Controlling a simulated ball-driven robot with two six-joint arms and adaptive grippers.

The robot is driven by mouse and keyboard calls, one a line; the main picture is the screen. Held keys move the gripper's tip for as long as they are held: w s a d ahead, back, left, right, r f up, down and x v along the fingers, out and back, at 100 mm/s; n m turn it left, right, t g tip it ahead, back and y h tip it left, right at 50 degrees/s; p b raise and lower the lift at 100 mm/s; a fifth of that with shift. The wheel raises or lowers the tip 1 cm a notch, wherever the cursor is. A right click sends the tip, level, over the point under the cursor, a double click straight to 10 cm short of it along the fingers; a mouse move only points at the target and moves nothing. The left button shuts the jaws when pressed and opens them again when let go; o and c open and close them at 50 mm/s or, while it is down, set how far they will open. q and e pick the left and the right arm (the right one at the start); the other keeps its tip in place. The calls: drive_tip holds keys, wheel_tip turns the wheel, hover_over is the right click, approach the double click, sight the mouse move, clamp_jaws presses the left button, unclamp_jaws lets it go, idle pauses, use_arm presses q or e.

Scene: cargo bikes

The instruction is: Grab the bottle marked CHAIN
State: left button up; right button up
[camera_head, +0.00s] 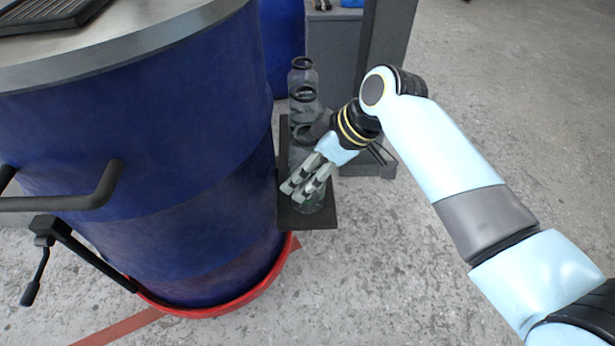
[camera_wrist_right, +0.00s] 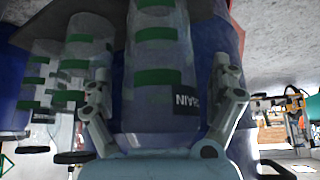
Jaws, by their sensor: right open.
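The bottle marked CHAIN (camera_wrist_right: 157,75) is clear with green bands. Its dark label (camera_wrist_right: 187,101) reads upside down and partly cut off in the right wrist view. The bottle lies between the two fingers of my right gripper (camera_wrist_right: 161,70), which is open with a finger on either side; I cannot tell whether they touch it. In the head view my right gripper (camera_head: 296,191) reaches down over a greenish bottle (camera_head: 312,206) at the near end of a dark shelf (camera_head: 320,219), covering much of it. My left gripper is out of view.
More clear bottles (camera_head: 302,76) stand in a row behind on the shelf; they show at left in the right wrist view (camera_wrist_right: 86,58). A large blue drum (camera_head: 150,150) with a red base ring (camera_head: 215,308) stands close left. Grey floor (camera_head: 400,270) is open at right.

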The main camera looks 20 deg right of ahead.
drive_tip(key=shift+r, duration=0.1)
drive_tip(key=shift+c, duration=0.4)
drive_tip(key=c, duration=1.2)
drive_tip(key=shift+o, duration=0.2)
